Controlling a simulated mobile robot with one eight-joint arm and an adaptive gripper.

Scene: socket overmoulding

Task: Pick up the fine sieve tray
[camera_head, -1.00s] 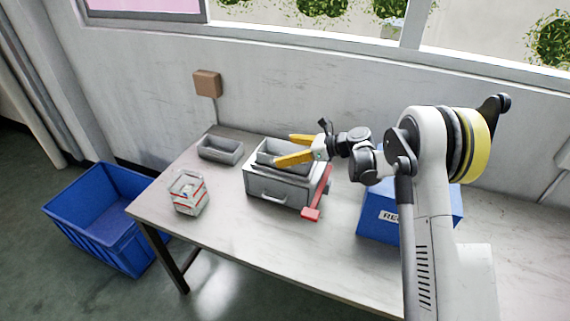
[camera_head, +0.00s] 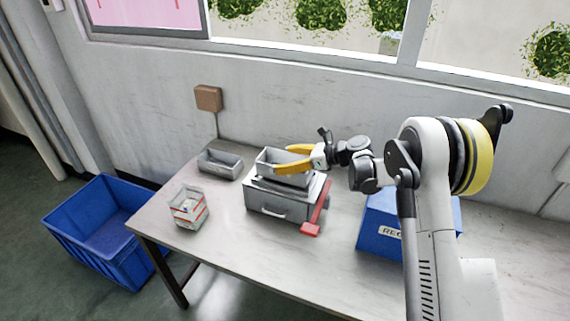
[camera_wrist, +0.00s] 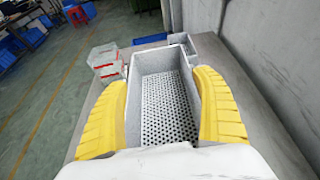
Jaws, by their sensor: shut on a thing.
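The fine sieve tray (camera_head: 266,165) is a grey open box. In the wrist view the tray (camera_wrist: 142,82) shows a perforated bottom with many small holes. My gripper (camera_head: 283,159) has its yellow fingers shut on the tray's two long sides; the fingers also show at both sides in the wrist view (camera_wrist: 166,105). The tray is held level, just above the grey machine box (camera_head: 270,208) with a front handle and a red lever (camera_head: 316,209) on its right. Whether the tray is fully clear of the machine box is hard to tell.
Another grey tray (camera_head: 220,165) lies on the table (camera_head: 230,246) to the left. A clear container with red bands (camera_head: 188,208) stands at the front left. A blue box (camera_head: 380,225) is on the right. A blue crate (camera_head: 92,262) stands on the floor. The wall is close behind.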

